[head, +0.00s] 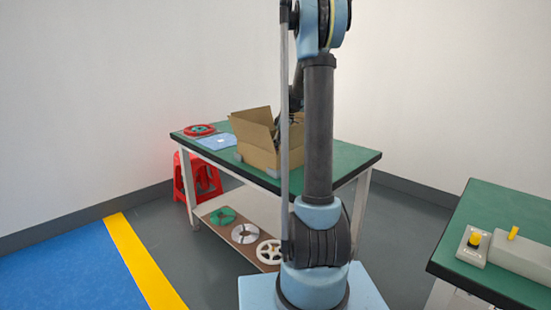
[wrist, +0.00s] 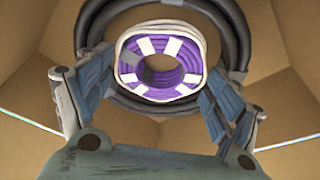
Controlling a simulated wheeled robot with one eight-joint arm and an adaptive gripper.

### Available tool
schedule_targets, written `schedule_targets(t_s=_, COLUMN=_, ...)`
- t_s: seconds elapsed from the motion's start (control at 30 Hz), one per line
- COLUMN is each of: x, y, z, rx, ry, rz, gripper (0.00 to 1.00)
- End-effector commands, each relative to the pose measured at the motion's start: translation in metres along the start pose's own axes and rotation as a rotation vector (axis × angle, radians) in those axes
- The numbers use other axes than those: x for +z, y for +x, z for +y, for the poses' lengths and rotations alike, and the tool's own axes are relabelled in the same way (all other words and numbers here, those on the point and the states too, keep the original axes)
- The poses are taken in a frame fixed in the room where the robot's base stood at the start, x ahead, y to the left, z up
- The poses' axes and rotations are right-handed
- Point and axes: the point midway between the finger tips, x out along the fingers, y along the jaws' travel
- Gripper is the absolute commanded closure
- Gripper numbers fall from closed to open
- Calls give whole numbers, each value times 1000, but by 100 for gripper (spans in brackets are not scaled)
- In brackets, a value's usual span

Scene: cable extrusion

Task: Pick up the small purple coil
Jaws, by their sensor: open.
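The small purple coil (wrist: 187,76) shows in the wrist view, wound in a ring with several white bands around it. It lies over a larger black coil (wrist: 237,28) inside the cardboard box (wrist: 285,75). My gripper (wrist: 158,100) is open, with one finger to the left of the purple coil and one to the right. I cannot tell whether the fingers touch it. In the head view the box (head: 259,157) stands open on the green-topped table (head: 345,158). My arm hides part of the box there, and the purple coil cannot be made out.
A red coil (head: 199,130) and a blue-white sheet (head: 216,143) lie left of the box. Several reels, including a green one (head: 222,216), rest on the lower shelf. A red stool (head: 200,172) stands at left. Another green table (head: 510,215) with a control box (head: 474,247) is at right.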

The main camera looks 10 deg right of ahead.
Motion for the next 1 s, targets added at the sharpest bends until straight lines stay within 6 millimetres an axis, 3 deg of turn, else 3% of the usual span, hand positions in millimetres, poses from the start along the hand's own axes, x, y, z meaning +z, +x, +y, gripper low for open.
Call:
schedule_targets(t_s=0.2, x=-2, y=24, z=0, rx=0, ry=-1, rz=0, gripper=16)
schedule_targets(t_s=0.5, x=-2, y=28, z=0, rx=0, ry=-1, rz=0, gripper=16)
schedule_targets(t_s=0.63, x=-2, y=28, z=0, rx=0, ry=-1, rz=0, gripper=46)
schedule_targets(t_s=0.67, x=-2, y=28, z=0, rx=0, ry=-1, rz=0, gripper=48)
schedule_targets(t_s=1.0, x=-4, y=24, z=0, rx=0, ry=-2, rz=0, gripper=48)
